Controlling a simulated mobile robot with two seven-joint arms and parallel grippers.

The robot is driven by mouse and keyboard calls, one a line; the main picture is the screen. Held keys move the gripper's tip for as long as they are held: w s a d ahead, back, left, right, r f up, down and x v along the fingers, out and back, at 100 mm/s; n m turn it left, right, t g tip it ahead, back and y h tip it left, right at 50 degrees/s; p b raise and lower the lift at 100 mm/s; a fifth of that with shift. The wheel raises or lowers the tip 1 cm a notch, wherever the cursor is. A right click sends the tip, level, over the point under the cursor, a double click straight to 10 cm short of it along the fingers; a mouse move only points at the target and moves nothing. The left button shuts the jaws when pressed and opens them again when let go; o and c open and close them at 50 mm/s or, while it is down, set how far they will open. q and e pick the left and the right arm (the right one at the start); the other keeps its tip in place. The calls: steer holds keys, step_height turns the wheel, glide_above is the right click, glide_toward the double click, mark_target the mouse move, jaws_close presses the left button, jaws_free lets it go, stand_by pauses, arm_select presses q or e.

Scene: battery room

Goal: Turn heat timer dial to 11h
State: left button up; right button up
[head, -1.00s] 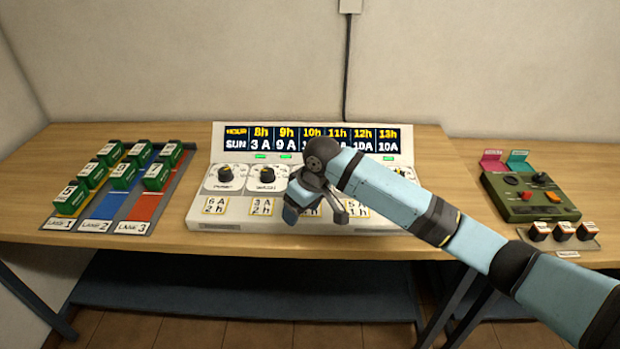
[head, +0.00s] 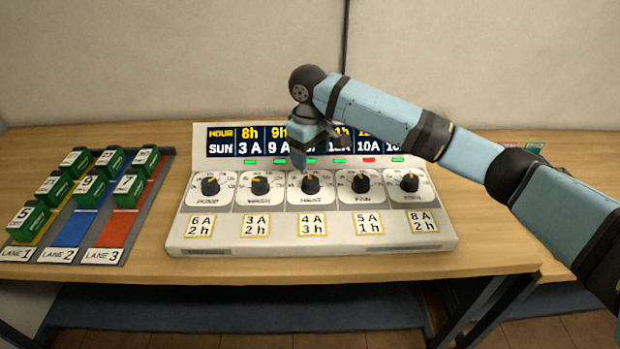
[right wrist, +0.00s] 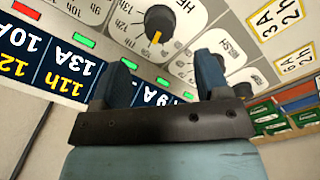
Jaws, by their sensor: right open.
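The heat timer dial (head: 310,184) is the middle black knob in a row of several on the white console (head: 190,235). Its yellow mark points up toward the display; I cannot read which hour it meets. It also shows at the top of the right wrist view (right wrist: 160,20), upside down. My right gripper (head: 302,152) hangs above and behind this dial, in front of the display (head: 250,140), hiding part of its middle columns. In the right wrist view its two blue fingers (right wrist: 165,78) are apart with nothing between them, clear of the dial. My left gripper is not in view.
Other dials flank it, such as the wash dial (head: 260,186) and fan dial (head: 360,183). Lights below the display are green except one red (head: 369,160). A lane rack (head: 125,225) with green blocks stands left. The table front is clear.

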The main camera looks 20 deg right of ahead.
mark_target(311, 180)
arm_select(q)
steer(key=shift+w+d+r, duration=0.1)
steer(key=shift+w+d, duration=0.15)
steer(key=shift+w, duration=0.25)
arm_select(e)
step_height(311, 180, down, 8)
steer(key=shift+w+d+f, duration=0.1)
steer(key=shift+f, duration=0.05)
